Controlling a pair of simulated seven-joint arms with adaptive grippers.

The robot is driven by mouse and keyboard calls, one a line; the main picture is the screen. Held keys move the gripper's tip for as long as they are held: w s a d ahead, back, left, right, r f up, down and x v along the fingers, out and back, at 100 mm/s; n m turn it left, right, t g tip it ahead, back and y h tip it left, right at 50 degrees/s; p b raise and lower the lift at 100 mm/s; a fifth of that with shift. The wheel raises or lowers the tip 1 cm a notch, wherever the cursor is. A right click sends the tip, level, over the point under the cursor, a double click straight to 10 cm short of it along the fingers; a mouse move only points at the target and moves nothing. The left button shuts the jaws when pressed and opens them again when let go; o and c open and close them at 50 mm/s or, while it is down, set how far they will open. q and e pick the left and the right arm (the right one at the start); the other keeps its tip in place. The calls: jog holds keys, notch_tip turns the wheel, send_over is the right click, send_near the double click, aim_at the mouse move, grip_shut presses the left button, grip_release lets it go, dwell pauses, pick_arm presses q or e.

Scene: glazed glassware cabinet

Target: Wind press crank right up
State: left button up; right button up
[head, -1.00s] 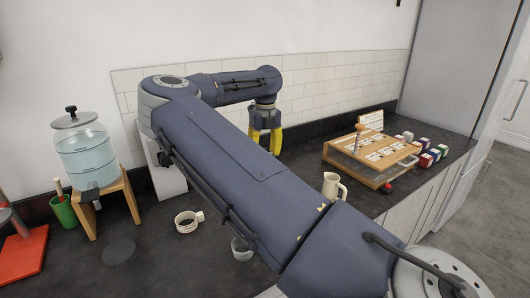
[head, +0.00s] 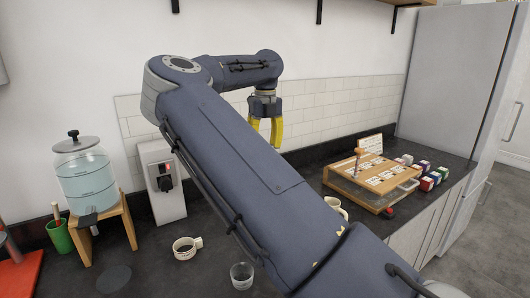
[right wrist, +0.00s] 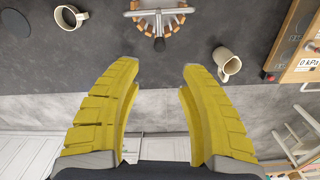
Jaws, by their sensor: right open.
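My right gripper (head: 265,132) is open and empty, pointing down in front of the tiled wall. Its yellow fingers stand wide apart in the right wrist view (right wrist: 158,85), with only bare counter between them. I cannot surely pick out the press or its crank. A partial ring of wooden grips on metal (right wrist: 158,22) lies beyond the fingertips. A red base (head: 22,274) is cut off at the head view's left edge.
A cream mug (head: 337,207) stands before the case. A water dispenser (head: 88,178) sits on a wooden stand. Small coloured boxes (head: 428,182) lie right of the case. My arm hides the middle counter.

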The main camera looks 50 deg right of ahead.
dwell(0.4)
notch_tip(320, 180, up, 5)
jog(key=d+m, duration=0.1)
jog(key=m, duration=2.5)
jog(key=f+m, duration=0.3)
jog(key=f, duration=0.2)
jog(key=f+m, duration=0.3)
jog(key=f, duration=0.3)
jog(key=a+f+m, duration=0.1)
jog(key=f+m, duration=0.3)
jog(key=f, duration=0.1)
jog(key=shift+f, duration=0.4)
